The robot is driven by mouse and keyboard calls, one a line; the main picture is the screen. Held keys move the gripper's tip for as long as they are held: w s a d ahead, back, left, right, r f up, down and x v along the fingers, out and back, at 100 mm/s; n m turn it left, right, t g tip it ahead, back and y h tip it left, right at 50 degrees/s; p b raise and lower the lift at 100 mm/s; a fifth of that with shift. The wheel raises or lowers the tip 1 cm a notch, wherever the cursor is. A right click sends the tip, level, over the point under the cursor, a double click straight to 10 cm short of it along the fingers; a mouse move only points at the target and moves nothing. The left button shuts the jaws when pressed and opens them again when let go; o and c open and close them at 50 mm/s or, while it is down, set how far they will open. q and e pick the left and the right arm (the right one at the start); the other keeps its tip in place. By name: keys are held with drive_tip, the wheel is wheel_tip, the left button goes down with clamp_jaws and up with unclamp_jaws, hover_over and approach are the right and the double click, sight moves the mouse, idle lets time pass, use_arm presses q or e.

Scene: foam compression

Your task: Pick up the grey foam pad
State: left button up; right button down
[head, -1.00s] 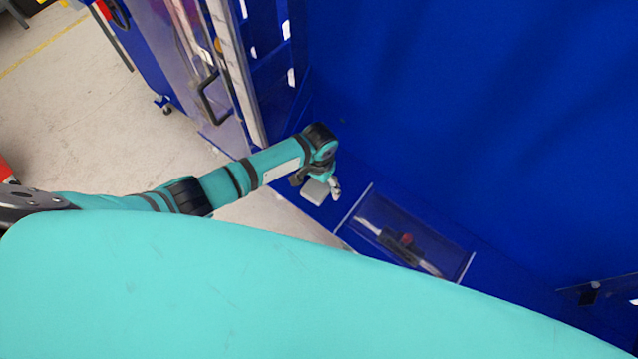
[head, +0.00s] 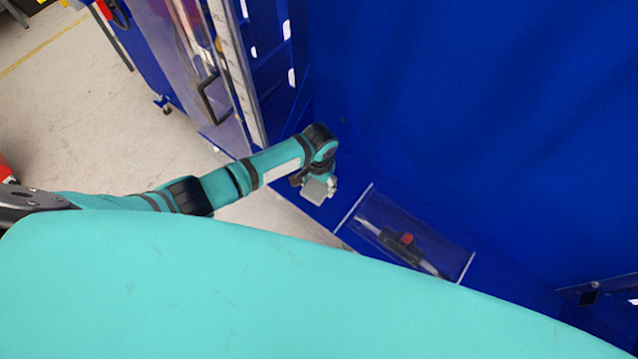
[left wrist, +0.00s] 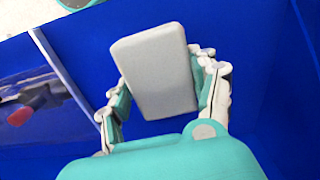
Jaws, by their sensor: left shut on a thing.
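The grey foam pad (left wrist: 158,72) is a light grey rounded block in the left wrist view. It sits between the two fingers of my left gripper (left wrist: 163,97), which is shut on it with a finger along each side. In the head view the pad (head: 316,190) shows small at the end of my left arm, next to the left gripper (head: 322,186), over the blue surface. The head view does not show whether the pad touches the surface beneath it. My right gripper is in neither view.
A clear-walled tray (head: 364,246) with a dark tool and a red knob (head: 407,239) lies right of the pad. A tall blue panel (head: 480,110) stands behind. A clear door with a black handle (head: 212,100) is at the left.

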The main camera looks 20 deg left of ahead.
sight(319, 184)
use_arm(q)
wheel_tip(319, 184, up, 10)
drive_tip(key=shift+b, duration=0.65)
